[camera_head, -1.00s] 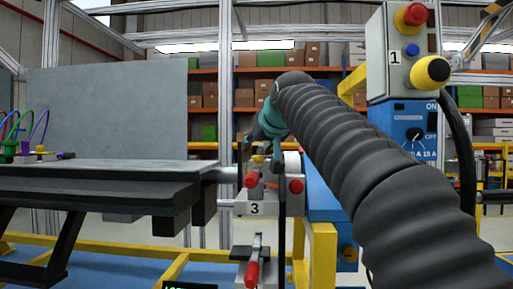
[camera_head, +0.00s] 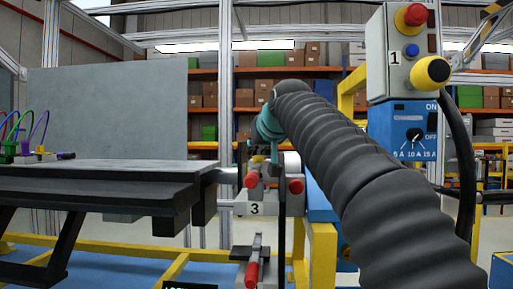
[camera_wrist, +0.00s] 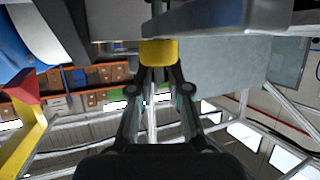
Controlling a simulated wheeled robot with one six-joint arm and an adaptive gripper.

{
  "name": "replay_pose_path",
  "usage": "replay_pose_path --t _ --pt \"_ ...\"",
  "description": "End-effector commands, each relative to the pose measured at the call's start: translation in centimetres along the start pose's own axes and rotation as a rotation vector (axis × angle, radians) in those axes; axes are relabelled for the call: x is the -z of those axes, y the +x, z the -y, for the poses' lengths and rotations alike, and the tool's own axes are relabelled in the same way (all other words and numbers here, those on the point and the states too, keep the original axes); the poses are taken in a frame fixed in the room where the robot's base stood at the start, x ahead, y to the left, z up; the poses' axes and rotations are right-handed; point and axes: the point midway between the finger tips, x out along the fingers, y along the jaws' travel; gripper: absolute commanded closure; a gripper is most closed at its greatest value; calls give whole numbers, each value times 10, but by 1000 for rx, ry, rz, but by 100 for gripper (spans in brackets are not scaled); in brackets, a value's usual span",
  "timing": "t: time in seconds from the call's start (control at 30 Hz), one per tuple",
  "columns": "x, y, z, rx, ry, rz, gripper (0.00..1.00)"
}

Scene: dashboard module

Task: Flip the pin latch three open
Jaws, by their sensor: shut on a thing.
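The pin latch unit marked 3 (camera_head: 255,209) is at the centre of the head view, at the right end of the grey table. It has a red knob (camera_head: 251,180) in front and another red knob (camera_head: 296,187) to its right. A small yellow piece (camera_head: 258,159) shows above the front knob. My gripper (camera_head: 258,150) points down at it from above, partly hidden by my arm. In the wrist view, my gripper (camera_wrist: 158,67) has its fingertips closed on the yellow piece (camera_wrist: 158,52), below grey metal parts. The latch pin itself is not clearly visible.
A grey-topped table (camera_head: 110,172) fills the left, with coloured cables (camera_head: 30,145) on it. A lower red-handled clamp (camera_head: 252,273) is below the unit. A control box (camera_head: 405,60) and blue dial box (camera_head: 408,130) stand right. A yellow frame (camera_head: 322,255) is close to the unit.

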Motion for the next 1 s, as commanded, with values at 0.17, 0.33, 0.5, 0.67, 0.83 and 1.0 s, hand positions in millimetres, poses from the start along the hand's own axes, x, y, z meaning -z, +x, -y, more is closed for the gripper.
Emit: replay_pose_path --t 0.17,0.33,0.5,0.67,0.83,1.0 --pt "-2 -4 -4 61 -23 6 100" --pt "-4 -7 -6 140 -56 7 100" --pt "-6 -10 -8 202 -81 6 100" --pt "-6 -10 -8 203 -84 7 100" --pt "-6 -10 -8 201 -84 8 100" --pt "-6 -10 -9 201 -83 8 100"
